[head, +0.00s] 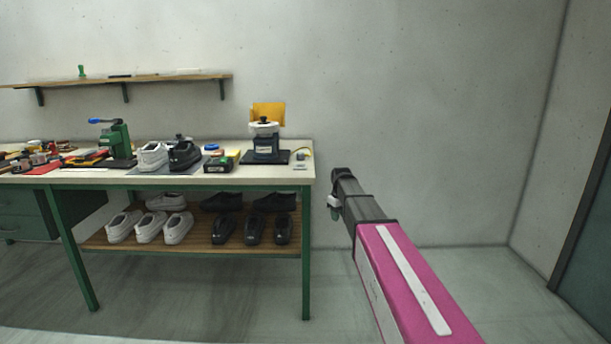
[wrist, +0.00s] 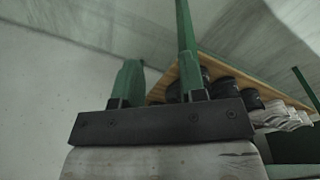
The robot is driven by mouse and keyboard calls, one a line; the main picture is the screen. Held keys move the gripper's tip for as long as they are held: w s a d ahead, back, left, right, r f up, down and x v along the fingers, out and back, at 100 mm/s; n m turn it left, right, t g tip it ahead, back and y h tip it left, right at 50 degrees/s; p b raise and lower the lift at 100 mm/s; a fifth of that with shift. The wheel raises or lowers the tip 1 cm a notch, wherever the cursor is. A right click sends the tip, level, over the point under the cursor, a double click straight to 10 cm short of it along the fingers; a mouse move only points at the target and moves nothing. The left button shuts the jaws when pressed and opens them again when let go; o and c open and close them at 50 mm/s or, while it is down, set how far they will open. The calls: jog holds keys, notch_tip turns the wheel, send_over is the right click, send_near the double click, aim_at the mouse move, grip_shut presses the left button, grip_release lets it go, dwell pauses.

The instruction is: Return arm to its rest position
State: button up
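My gripper (head: 334,206) is at the far end of my pink and dark grey arm, in the air just past the right end of the workbench in the head view. It is small and partly blurred there.
The workbench (head: 308,176) stands to the left, holding shoes, a green press (head: 118,139) and tools. Its lower shelf (head: 190,246) holds white and black shoes. A wall shelf (head: 180,77) hangs above. Floor and bare wall to the right are clear.

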jog(key=s+d+f+m, duration=0.1)
jog(key=s+f, duration=0.4)
jog(key=s, duration=0.5)
jog(key=s+d+f+m, duration=0.2)
jog(key=s+f, duration=0.3)
jog(key=s, duration=0.6)
jog(key=s+d+f+m+g, duration=0.1)
jog(key=s+f+m, duration=0.3)
jog(key=s, duration=0.7)
jog(key=shift+d+f, duration=0.45)
jog(key=shift+f, duration=0.3)
